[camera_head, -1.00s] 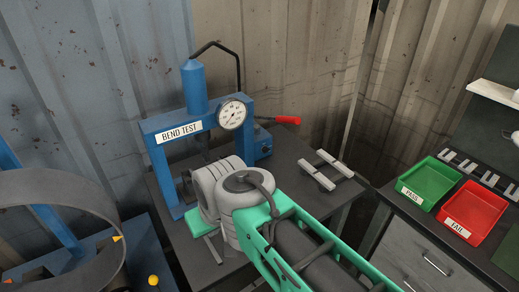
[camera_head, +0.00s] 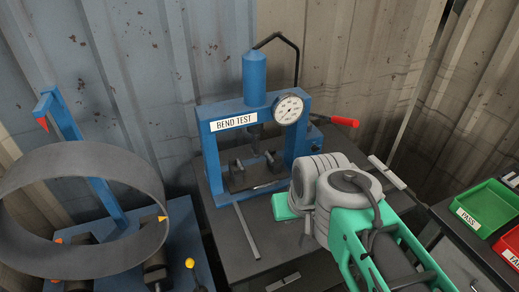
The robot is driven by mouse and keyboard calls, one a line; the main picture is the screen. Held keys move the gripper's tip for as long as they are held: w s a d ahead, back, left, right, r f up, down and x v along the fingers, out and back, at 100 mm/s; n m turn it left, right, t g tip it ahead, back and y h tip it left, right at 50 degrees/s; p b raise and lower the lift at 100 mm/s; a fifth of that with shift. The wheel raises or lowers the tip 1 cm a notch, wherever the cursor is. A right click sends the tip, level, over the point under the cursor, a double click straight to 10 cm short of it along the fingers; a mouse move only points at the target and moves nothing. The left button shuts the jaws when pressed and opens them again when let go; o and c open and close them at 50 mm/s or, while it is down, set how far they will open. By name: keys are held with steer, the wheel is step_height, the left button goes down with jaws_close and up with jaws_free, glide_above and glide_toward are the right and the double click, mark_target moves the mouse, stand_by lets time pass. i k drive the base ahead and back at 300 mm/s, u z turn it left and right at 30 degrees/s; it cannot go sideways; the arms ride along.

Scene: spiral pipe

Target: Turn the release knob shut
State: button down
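The blue bend-test press (camera_head: 205,150) stands on a dark bench, with a round white gauge (camera_head: 289,110) at its upper right and a red-tipped lever (camera_head: 342,121) to its right. I cannot make out the release knob; the press's lower right side is largely behind my arm. My gripper (camera_head: 284,207) shows only as a green part beyond the pale ringed wrist, in front of the press's right side. Its fingertips are hidden, so I cannot see whether it is open or touching anything.
A flat grey strip (camera_head: 246,231) lies on the bench before the press. A large dark ring (camera_head: 35,260) and a yellow-knobbed lever (camera_head: 190,264) are at left. Pale bars (camera_head: 387,172) lie on the bench at right. Green (camera_head: 486,206) and red (camera_head: 513,246) trays stand beyond.

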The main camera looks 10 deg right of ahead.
mark_target(315, 148)
steer(key=u, duration=1.4)
steer(key=k, duration=0.95)
steer(key=z, duration=0.95)
steer(key=i, duration=1)
steer(key=u, duration=0.05)
